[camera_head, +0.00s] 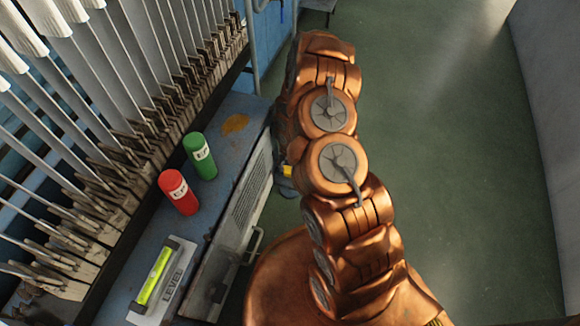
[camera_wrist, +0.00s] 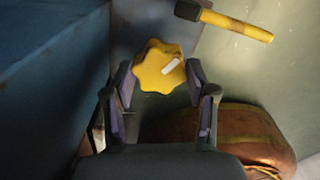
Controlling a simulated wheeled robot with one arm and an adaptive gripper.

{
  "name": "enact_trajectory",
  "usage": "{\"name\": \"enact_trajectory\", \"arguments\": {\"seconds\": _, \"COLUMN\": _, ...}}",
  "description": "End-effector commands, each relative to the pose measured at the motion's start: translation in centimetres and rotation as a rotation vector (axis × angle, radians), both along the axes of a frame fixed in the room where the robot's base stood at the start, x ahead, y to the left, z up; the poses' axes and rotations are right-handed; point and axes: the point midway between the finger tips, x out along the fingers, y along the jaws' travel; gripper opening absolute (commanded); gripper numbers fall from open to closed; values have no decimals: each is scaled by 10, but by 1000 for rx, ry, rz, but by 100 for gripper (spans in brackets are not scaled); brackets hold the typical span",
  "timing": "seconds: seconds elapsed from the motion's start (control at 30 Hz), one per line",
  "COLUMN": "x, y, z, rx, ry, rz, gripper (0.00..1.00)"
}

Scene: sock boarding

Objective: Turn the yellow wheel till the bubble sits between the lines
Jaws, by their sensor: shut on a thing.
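The yellow wheel (camera_wrist: 158,66), a lobed knob with a white mark on its face, sits between my fingertips in the wrist view. My gripper (camera_wrist: 160,80) is shut on it, with a finger at each side. The white mark slants up to the right. In the head view, the level (camera_head: 154,272) is a yellow-green vial on a pale plate marked LEVEL, at the front of the blue bench. Dark lines cross the vial, but the bubble is too small to place against them. My arm hides the gripper in the head view.
A red can (camera_head: 178,192) and a green can (camera_head: 201,156) stand on the bench (camera_head: 222,118) behind the level. A rack of upright boards (camera_head: 130,105) lines the left. A yellow-handled tool (camera_wrist: 236,25) shows above the wheel. Green floor (camera_head: 460,130) lies clear at right.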

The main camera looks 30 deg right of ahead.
Motion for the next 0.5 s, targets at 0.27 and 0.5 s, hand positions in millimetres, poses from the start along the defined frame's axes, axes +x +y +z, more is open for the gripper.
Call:
{"name": "enact_trajectory", "arguments": {"seconds": 0.27, "x": 0, "y": 1, "z": 0, "rx": 0, "ry": -1, "rz": 0, "gripper": 64}}
{"name": "enact_trajectory", "arguments": {"seconds": 0.5, "x": 0, "y": 0, "z": 0, "rx": 0, "ry": 0, "rz": 0, "gripper": 81}}
